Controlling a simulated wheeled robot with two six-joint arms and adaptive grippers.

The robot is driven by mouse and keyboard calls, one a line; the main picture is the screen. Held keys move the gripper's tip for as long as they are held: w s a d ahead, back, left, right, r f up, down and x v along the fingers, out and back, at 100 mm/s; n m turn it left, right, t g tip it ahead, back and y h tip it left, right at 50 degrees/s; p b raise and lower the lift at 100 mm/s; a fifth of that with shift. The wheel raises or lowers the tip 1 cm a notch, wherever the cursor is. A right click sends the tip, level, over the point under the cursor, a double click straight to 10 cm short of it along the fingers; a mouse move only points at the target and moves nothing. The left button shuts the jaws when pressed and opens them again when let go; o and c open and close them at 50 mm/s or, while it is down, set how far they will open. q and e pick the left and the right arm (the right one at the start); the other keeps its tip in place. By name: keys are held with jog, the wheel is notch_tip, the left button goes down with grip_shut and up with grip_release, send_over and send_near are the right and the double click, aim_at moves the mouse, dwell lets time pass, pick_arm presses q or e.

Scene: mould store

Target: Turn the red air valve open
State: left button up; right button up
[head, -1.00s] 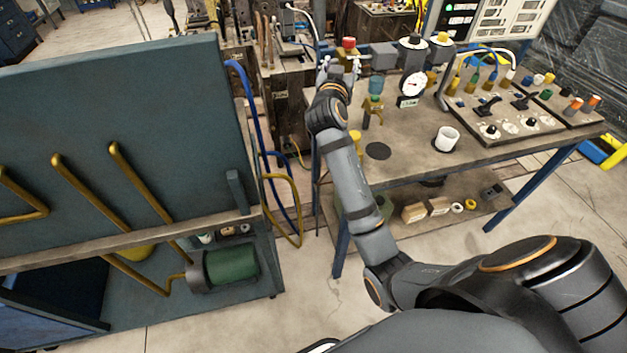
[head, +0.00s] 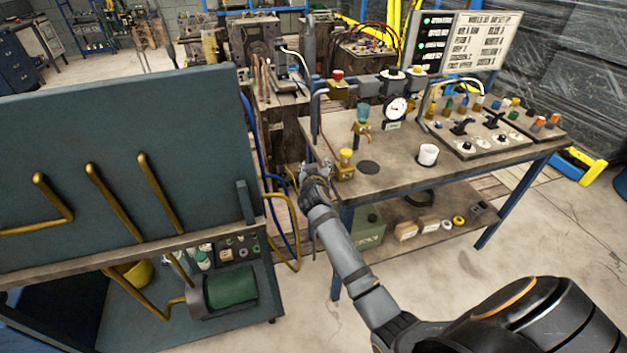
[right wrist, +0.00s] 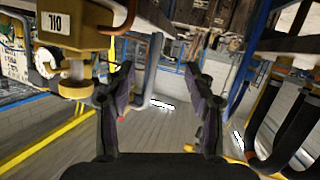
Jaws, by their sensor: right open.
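The red air valve is a red knob (head: 338,75) on a yellow body, at the back left of the workbench in the head view. I do not make it out in the right wrist view. My right gripper (head: 313,170) is at the bench's near left corner, well below and in front of the red knob, apart from it. In the right wrist view its two fingers (right wrist: 160,80) are spread with nothing between them. My left gripper is not in view.
A yellow oil container (head: 345,165) stands close beside my right gripper; it also shows in the right wrist view (right wrist: 75,25). A gauge (head: 396,108) and a white cup (head: 428,155) are on the workbench (head: 400,175). A green panel cart (head: 120,130) stands left, with hoses between.

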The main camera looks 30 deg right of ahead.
jog(key=shift+s+a+f+n+y, duration=0.15)
jog(key=shift+s+a+f, duration=0.05)
jog(key=shift+f, duration=0.65)
jog(key=shift+s+a+f+n+y, duration=0.15)
jog(key=shift+f, duration=0.7)
jog(key=shift+f, duration=0.1)
